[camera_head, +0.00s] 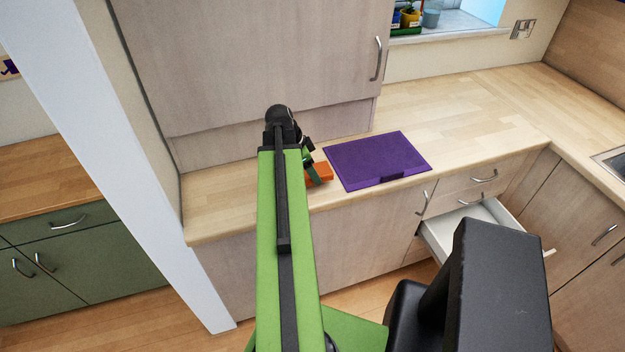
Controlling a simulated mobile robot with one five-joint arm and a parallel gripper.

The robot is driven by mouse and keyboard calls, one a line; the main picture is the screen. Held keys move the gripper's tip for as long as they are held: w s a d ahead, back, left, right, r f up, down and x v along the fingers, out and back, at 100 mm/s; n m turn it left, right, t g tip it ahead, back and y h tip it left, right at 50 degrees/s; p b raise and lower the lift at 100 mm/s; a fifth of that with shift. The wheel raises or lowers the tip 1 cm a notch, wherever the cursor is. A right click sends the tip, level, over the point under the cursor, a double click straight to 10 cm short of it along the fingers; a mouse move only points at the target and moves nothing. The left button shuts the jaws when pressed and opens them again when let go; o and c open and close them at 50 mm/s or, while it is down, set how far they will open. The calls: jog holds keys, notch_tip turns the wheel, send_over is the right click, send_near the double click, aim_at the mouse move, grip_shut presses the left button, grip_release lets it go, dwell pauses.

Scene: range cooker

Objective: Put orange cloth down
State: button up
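The orange cloth (322,177) shows as a small patch at the front of the wooden counter, just left of the purple mat. My gripper (314,174) is at the end of my green arm, right against the cloth in the picture and covering part of it. The gripper is small and partly hidden by my arm, so I cannot tell whether its fingers are open or shut on the cloth. I also cannot tell whether the cloth rests on the counter or hangs just above it.
The purple mat (378,160) lies flat on the counter (455,110). A white drawer (470,228) stands open below the counter at the right. A tall cabinet (250,65) rises behind my gripper. A sink (612,161) is at the right edge. Counter right of the mat is clear.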

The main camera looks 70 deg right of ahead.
jog(key=shift+f+b, duration=1.65)
jog(key=shift+f, duration=0.4)
jog(key=o, duration=1.2)
jog(key=shift+r, duration=0.15)
jog(key=shift+r+p, duration=0.3)
jog(key=shift+p, duration=0.15)
jog(key=p+v, duration=1)
jog(key=v, duration=0.1)
jog(key=shift+w+a+r+p, duration=0.1)
jog(key=shift+a+r+p, duration=0.05)
jog(key=shift+r+p, duration=0.25)
jog(key=shift+f, duration=0.1)
